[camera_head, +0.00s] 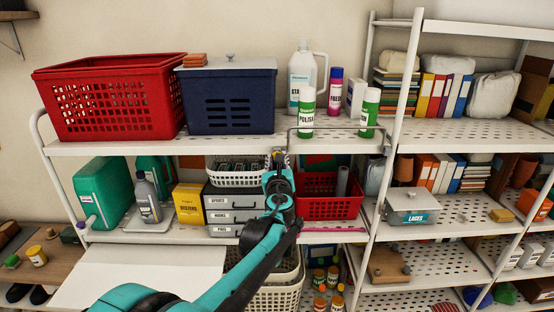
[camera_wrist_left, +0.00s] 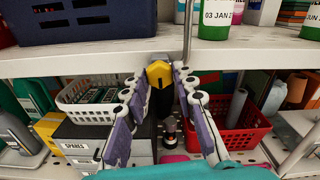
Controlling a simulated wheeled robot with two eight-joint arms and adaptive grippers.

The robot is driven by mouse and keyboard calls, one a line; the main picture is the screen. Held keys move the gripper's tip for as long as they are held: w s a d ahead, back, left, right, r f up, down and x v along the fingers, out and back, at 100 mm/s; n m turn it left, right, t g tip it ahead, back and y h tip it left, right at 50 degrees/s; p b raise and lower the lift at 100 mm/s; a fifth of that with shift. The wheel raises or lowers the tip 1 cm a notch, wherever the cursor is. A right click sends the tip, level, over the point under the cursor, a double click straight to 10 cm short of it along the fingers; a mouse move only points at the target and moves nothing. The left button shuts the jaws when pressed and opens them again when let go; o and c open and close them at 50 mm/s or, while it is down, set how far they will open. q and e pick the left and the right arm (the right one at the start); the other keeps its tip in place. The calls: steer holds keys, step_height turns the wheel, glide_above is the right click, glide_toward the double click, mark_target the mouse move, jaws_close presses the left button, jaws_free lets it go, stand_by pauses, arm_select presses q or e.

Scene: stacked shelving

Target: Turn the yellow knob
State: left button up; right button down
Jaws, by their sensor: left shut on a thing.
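The yellow knob (camera_wrist_left: 158,73) shows in the left wrist view, just below the front edge of the upper shelf (camera_wrist_left: 110,57). It sits between the two fingertips of my left gripper (camera_wrist_left: 161,84), which is shut on it. In the head view my left gripper (camera_head: 278,160) reaches up to that shelf edge at the middle, and the knob itself is hidden behind it. My right gripper is in neither view.
A white basket (camera_wrist_left: 92,113) and a red basket (camera_head: 325,208) flank my gripper on the shelf below. Grey drawers (camera_head: 233,202) stand at left.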

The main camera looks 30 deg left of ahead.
arm_select(q)
steer(key=shift+m, duration=0.7)
steer(key=o, duration=0.6)
steer(key=shift+c, duration=0.2)
steer(key=shift+s, duration=0.1)
steer(key=v, duration=0.5)
steer(key=shift+p, duration=0.3)
